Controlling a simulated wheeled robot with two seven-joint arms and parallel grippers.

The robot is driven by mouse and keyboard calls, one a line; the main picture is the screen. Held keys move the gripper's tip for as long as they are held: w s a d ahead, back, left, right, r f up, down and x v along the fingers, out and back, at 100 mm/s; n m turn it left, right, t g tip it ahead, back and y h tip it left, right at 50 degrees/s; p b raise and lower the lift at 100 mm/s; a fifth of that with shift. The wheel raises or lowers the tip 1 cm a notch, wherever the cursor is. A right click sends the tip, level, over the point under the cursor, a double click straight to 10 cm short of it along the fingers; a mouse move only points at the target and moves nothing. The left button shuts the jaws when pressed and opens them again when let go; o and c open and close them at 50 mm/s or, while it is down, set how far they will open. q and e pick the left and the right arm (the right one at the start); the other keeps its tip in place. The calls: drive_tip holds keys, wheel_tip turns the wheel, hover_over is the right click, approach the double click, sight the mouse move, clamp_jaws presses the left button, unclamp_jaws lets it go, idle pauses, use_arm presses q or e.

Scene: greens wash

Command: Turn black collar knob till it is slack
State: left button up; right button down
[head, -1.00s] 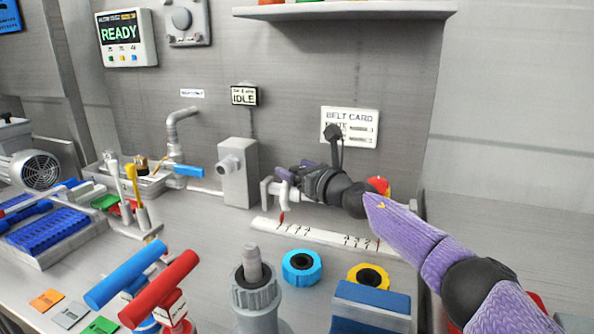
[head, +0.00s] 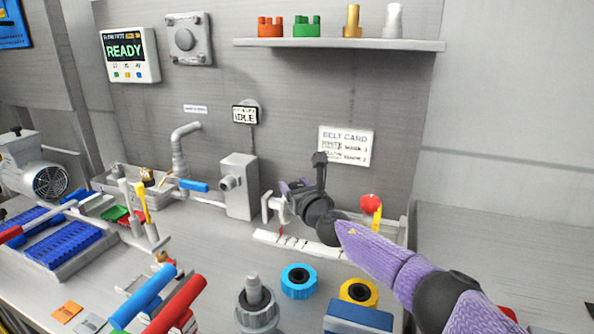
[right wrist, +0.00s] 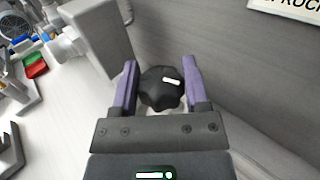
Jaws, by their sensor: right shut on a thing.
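The black collar knob (right wrist: 161,89) shows in the right wrist view as a lobed dark knob with a white mark on its face. It sits between the two purple fingers of my right gripper (right wrist: 159,80), which is shut on it. In the head view my right gripper (head: 287,193) reaches left to a white bracket (head: 272,207) at the back of the bench. There the knob is hidden or too dark to tell from the gripper. My left gripper is in neither view now.
A white marked scale strip (head: 297,246) lies in front of the bracket. A grey box (head: 240,187) stands left of it, and a red-topped yellow post (head: 370,205) to the right. Blue (head: 298,281) and yellow (head: 359,292) rings lie in front. A shelf (head: 340,45) is above.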

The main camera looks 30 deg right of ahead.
drive_tip(key=shift+a+r+m+h+p, duration=0.1)
drive_tip(key=shift+r+m+h+p, duration=0.15)
drive_tip(key=shift+m+h+p, duration=0.65)
drive_tip(key=shift+f+g+h, duration=0.1)
drive_tip(key=shift+g+h, duration=0.2)
drive_tip(key=shift+h, duration=0.5)
drive_tip(key=shift+f+m+g+h, duration=0.1)
drive_tip(key=shift+m+g+h, duration=0.2)
drive_tip(key=shift+m+h, duration=0.55)
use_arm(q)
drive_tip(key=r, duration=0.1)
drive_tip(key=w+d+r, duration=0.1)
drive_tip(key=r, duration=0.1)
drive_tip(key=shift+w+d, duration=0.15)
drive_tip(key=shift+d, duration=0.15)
use_arm(e)
drive_tip(key=shift+m+g+h, duration=0.3)
drive_tip(key=shift+m+h, duration=0.15)
drive_tip(key=shift+h, duration=0.3)
drive_tip(key=shift+c, duration=0.4)
unclamp_jaws()
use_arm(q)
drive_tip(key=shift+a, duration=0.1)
